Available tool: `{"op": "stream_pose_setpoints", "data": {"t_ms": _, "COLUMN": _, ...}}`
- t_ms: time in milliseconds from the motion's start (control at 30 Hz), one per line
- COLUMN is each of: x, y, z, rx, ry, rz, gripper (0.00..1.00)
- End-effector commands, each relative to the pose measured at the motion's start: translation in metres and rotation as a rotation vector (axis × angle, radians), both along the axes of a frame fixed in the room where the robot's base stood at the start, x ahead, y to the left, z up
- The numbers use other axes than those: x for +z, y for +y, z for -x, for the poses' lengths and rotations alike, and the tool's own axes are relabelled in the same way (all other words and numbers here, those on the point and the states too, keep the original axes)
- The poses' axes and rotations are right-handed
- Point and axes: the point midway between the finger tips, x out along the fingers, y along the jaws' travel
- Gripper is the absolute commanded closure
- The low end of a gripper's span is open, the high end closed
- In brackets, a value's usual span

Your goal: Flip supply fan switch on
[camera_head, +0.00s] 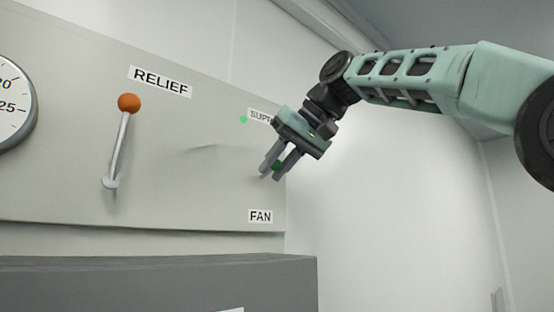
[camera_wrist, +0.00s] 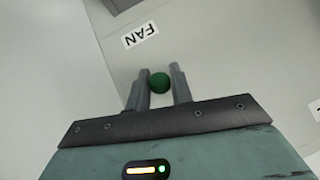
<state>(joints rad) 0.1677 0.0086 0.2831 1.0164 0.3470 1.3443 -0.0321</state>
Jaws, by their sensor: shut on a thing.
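The supply fan switch shows as a green ball knob (camera_wrist: 159,82) in the wrist view, between the two fingers of my gripper (camera_wrist: 161,74). In the head view a bit of the green knob (camera_head: 277,166) shows between the fingertips of my gripper (camera_head: 271,172), at the panel's right side. My gripper is shut on the knob. The switch's lever is hidden behind the gripper. The FAN label (camera_head: 260,216) is below.
The grey panel (camera_head: 190,150) also carries a lever with an orange knob (camera_head: 128,103) under a RELIEF label (camera_head: 160,81). A round gauge (camera_head: 12,105) is at the far left. A dark grey box (camera_head: 160,282) stands below. Open space lies right of the panel.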

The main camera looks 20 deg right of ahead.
Motion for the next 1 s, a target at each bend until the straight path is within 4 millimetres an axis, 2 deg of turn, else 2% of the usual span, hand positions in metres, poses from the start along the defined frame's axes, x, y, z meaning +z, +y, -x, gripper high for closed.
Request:
{"op": "stream_pose_setpoints", "data": {"t_ms": 400, "x": 0.0066, "y": 0.0009, "z": -0.0032, "rx": 0.000, "ry": 0.115, "rz": 0.036, "gripper": 1.00}}
{"op": "stream_pose_setpoints", "data": {"t_ms": 967, "x": 0.0077, "y": 0.0005, "z": -0.0033, "rx": -0.001, "ry": 0.132, "rz": 0.043, "gripper": 1.00}}
{"op": "stream_pose_setpoints", "data": {"t_ms": 1000, "x": 0.0078, "y": 0.0005, "z": -0.0032, "rx": -0.001, "ry": 0.132, "rz": 0.043, "gripper": 0.75}}
